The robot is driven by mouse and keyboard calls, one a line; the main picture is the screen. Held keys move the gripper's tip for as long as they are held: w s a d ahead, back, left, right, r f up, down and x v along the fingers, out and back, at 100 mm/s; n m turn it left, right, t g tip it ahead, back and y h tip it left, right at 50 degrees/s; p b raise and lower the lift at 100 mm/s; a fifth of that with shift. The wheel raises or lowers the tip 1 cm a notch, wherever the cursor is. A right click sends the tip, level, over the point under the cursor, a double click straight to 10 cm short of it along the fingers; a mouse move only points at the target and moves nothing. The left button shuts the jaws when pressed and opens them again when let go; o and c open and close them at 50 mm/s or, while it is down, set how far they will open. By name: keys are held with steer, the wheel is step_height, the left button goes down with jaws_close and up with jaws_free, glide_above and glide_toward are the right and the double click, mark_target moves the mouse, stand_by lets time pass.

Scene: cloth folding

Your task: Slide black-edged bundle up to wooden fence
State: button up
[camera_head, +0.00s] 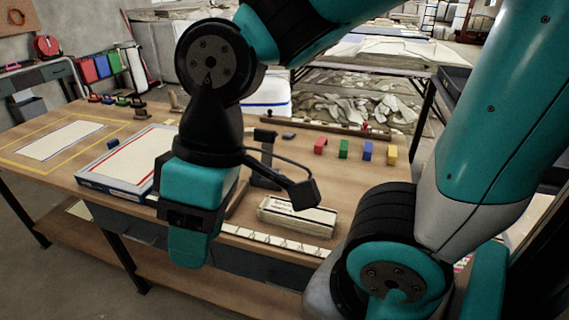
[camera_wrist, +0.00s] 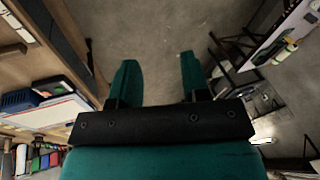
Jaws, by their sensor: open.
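A pale, flat-topped bundle (camera_head: 297,216) with dark lines along its top edges lies near the table's front edge, right of my gripper in the head view. I cannot tell for sure that it is the black-edged bundle. A low wooden strip (camera_head: 330,129) runs along the table's back edge and looks like the fence. The bundle lies well apart from it. My gripper (camera_head: 188,258) hangs in front of the table. In the wrist view its two teal fingers (camera_wrist: 157,70) are apart, with only floor between them.
A blue-edged board (camera_head: 112,187) with a red outline lies behind my gripper. A yellow-taped area (camera_head: 30,168) is at the left. Red, green, blue and yellow blocks (camera_head: 343,149) stand at the back. A black-headed stand (camera_head: 264,160) rises behind the bundle. A scale strip (camera_head: 275,240) lines the front edge.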

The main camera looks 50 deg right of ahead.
steer(key=o, duration=0.5)
steer(key=shift+w+d+f, duration=0.15)
steer(key=shift+w, duration=0.1)
steer(key=o, duration=0.6)
steer(key=shift+m+t+h, duration=0.4)
steer(key=shift+m+h, duration=0.1)
steer(key=shift+h, duration=0.2)
steer(key=w+d+f+b, duration=0.1)
steer(key=w+d+f, duration=0.1)
steer(key=w, duration=0.1)
steer(key=w+d+f+b, duration=0.1)
steer(key=w+d+b, duration=0.1)
steer(key=w+d+f+b, duration=0.2)
steer(key=w+d, duration=0.1)
steer(key=shift+w+d+f, duration=0.1)
steer(key=shift+w+f, duration=0.2)
steer(key=shift+w, duration=0.05)
steer(key=m+h+b, duration=0.2)
steer(key=h+b, duration=0.1)
steer(key=b, duration=0.6)
glide_above(297, 215)
steer(key=w+d, duration=0.1)
steer(key=d, duration=0.1)
step_height(297, 215, down, 14)
steer(key=shift+w+a+f+g, duration=0.1)
steer(key=shift+g, duration=0.3)
step_height(297, 215, down, 17)
steer(key=shift+f+b, duration=0.2)
steer(key=shift+b, duration=0.2)
